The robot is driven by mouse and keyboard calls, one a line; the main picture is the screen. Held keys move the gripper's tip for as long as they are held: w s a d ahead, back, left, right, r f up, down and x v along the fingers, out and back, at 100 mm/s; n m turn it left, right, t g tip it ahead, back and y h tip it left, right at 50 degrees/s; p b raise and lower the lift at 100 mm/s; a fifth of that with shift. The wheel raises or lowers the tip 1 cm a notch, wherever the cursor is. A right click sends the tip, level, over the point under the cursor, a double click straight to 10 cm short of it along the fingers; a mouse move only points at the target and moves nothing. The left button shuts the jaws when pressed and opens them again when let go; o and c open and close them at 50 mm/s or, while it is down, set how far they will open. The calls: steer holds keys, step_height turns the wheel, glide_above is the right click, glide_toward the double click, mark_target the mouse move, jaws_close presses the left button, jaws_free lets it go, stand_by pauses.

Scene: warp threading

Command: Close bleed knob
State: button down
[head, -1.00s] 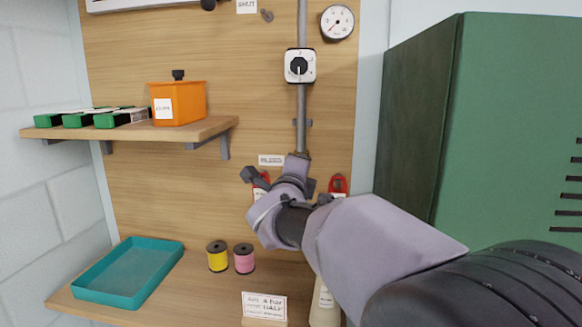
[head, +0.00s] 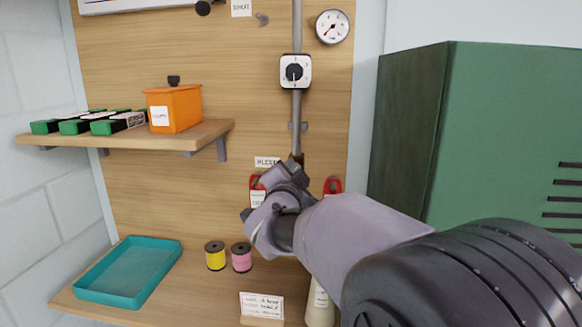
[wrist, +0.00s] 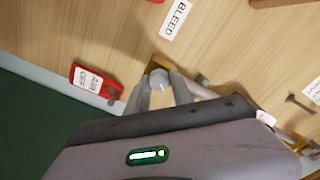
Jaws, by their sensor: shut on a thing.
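The bleed knob (wrist: 158,78) is a small pale grey piece on the board in the wrist view, near the BLEED label (wrist: 175,20). My gripper (wrist: 162,84) is shut on it, with one finger on each side. In the head view my gripper (head: 287,178) is at the lower end of the grey pipe (head: 297,120), just below the BLEED label (head: 267,162). There my own wrist hides the knob, so its turn angle cannot be told.
Red tags hang on both sides of my gripper; the right one (head: 332,186) reads AIR OFF in the wrist view (wrist: 95,82). A black dial (head: 295,71) and gauge (head: 332,27) sit above. A green cabinet (head: 470,140) stands close at right. Spools (head: 215,256) are below.

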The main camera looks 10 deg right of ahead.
steer(key=n+p, duration=0.2)
steer(key=n, duration=0.2)
steer(key=shift+r, duration=0.1)
steer(key=shift+n+p, duration=0.65)
steer(key=shift+n, duration=1.05)
steer(key=c, duration=1.1)
jaws_free()
steer(key=v, duration=1.7)
steer(key=shift+s+b, duration=0.2)
steer(key=shift+b, duration=0.15)
